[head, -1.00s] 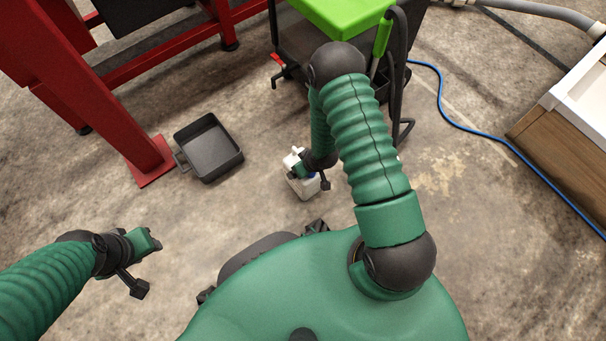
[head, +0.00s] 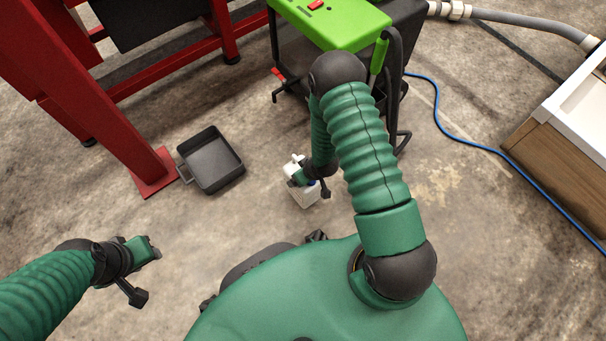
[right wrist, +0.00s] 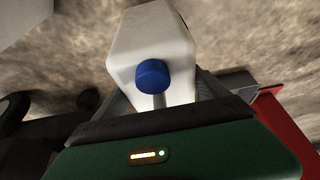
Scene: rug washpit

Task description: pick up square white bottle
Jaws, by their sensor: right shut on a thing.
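The square white bottle (head: 303,196) is near the middle of the head view, partly hidden by my right gripper (head: 306,176). In the right wrist view the white bottle (right wrist: 150,40) has a blue cap (right wrist: 152,75) and sits between the fingers of my right gripper (right wrist: 160,105), which is shut on it. I cannot tell whether the bottle touches the floor. My left gripper (head: 152,248) is at the lower left of the head view, apart from the bottle; its fingers are too small to read.
A black tray (head: 212,160) lies on the concrete floor beside a red steel frame (head: 130,140). A green-topped machine (head: 330,20) with black hoses stands at the back. A blue cable (head: 470,142) and a wood-sided white basin (head: 560,150) are at the right.

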